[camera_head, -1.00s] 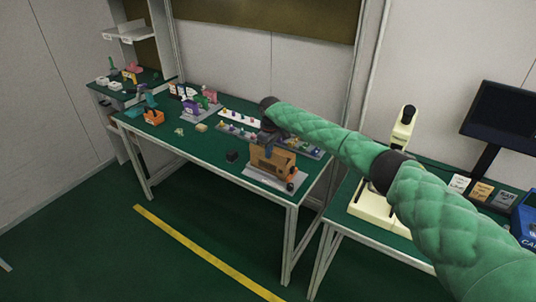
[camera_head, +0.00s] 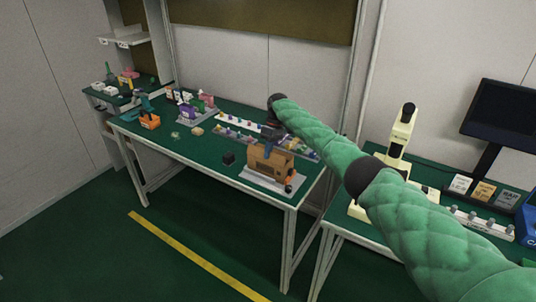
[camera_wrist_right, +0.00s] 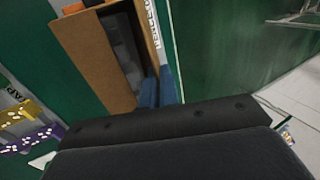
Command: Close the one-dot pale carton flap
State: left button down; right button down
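A brown carton (camera_head: 267,161) stands on a grey board (camera_head: 272,183) near the front right corner of the long green table. In the right wrist view the carton (camera_wrist_right: 88,62) shows a dark open inside with a brown wall on each side. I cannot make out a one-dot mark or a pale flap. My right gripper (camera_head: 269,143) is at the carton's top in the head view. My left gripper is not in view.
A small black block (camera_head: 228,158) sits left of the carton. Trays of small parts (camera_head: 235,133) lie behind it. An orange item (camera_head: 150,122) and other goods stand farther left. A cream microscope (camera_head: 400,135) stands on the right table. The table's front middle is clear.

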dwell(0.3)
jog(key=c, duration=1.6)
grip_release()
jog(key=shift+c, duration=0.2)
jog(key=shift+r, duration=0.1)
